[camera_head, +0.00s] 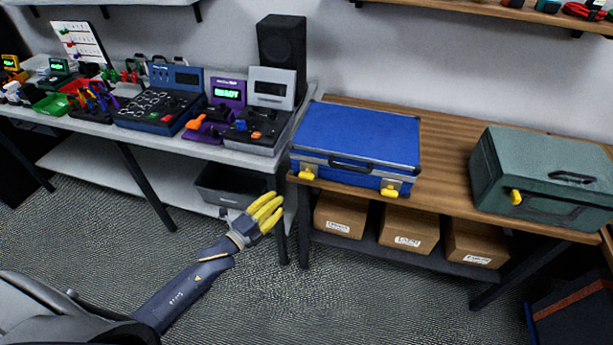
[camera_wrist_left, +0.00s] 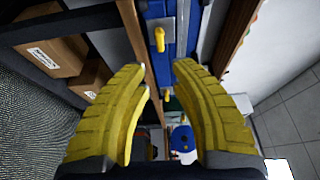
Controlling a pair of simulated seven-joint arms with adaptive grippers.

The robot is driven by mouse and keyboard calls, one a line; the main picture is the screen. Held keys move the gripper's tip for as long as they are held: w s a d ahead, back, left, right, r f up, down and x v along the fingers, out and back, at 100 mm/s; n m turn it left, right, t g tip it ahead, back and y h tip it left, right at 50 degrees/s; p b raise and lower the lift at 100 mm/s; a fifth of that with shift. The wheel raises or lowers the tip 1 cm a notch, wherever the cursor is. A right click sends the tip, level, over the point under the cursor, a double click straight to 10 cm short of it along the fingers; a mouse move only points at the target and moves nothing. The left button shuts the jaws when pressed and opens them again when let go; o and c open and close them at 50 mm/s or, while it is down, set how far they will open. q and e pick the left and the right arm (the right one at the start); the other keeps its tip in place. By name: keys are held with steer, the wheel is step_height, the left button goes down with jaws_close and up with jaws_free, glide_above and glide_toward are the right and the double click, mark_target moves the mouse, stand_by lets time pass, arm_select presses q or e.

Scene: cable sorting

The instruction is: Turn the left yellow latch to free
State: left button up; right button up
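A blue case (camera_head: 355,138) lies closed on the wooden table, its latched front facing me. Its left yellow latch (camera_head: 307,174) sits low at the front left, and its right yellow latch (camera_head: 390,189) near the front right corner. My left gripper (camera_head: 272,207) is below and left of the left latch in the head view, apart from it. In the left wrist view its yellow fingers (camera_wrist_left: 162,69) are spread and empty. A yellow latch (camera_wrist_left: 159,39) shows beyond them, seemingly the left one, with another (camera_wrist_left: 167,95) farther off. My right gripper is not in view.
The wooden table's (camera_head: 450,139) front edge is close to my left gripper. A green case (camera_head: 545,178) stands at the right. Cardboard boxes (camera_head: 408,230) sit on the lower shelf. A grey bench (camera_head: 225,153) with devices is at the left, with a dark bin (camera_head: 228,188) below.

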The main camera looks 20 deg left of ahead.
mark_target(304, 178)
arm_select(q)
steer(key=x, duration=1.4)
steer(key=shift+w+d, duration=0.15)
steer(key=shift+w, duration=0.2)
steer(key=shift+c, duration=0.2)
jaws_close()
